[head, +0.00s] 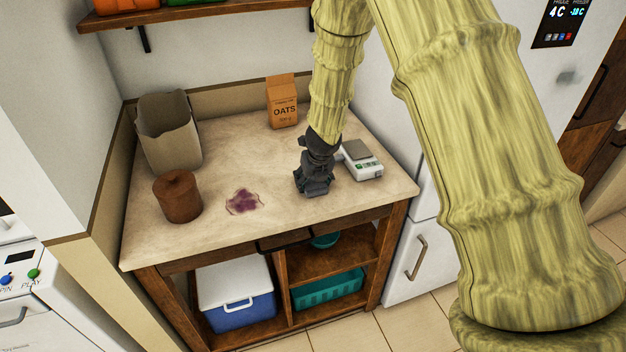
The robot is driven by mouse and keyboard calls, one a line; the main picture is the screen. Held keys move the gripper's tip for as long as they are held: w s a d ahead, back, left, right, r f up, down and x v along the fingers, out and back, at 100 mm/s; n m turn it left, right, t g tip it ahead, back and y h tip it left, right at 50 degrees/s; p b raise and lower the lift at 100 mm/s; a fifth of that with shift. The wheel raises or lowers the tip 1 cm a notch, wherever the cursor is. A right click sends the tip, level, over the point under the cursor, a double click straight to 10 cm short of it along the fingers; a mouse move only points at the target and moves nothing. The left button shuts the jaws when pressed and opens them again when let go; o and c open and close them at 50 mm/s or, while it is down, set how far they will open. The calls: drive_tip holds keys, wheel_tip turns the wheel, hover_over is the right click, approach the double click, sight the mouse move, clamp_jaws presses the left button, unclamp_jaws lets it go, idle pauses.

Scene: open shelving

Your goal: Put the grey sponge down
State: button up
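My gripper (312,186) is dark and small in the head view, low over the front right part of the counter (262,182), pointing down. It is left of the kitchen scale and right of a purple stain (243,201). The fingers blend into a dark shape, so I cannot tell whether they are open or shut. I cannot make out the grey sponge; anything between or under the fingers is hidden. Whether the gripper touches the counter is unclear.
A white scale (362,163) stands close right of the gripper. An oats box (282,101), a paper bag (169,134) and a brown lidded pot (178,197) stand on the counter. A blue cooler (240,312) and teal basket (328,288) sit below.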

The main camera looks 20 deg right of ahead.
drive_tip(key=shift+o, duration=0.6)
drive_tip(key=shift+f, duration=0.45)
drive_tip(key=shift+s, duration=0.1)
drive_tip(key=shift+r, duration=0.35)
drive_tip(key=shift+r, duration=0.1)
drive_tip(key=v, duration=1.1)
drive_tip(key=shift+w+a+p, duration=0.25)
drive_tip(key=shift+a+p, duration=0.05)
drive_tip(key=shift+r, duration=0.15)
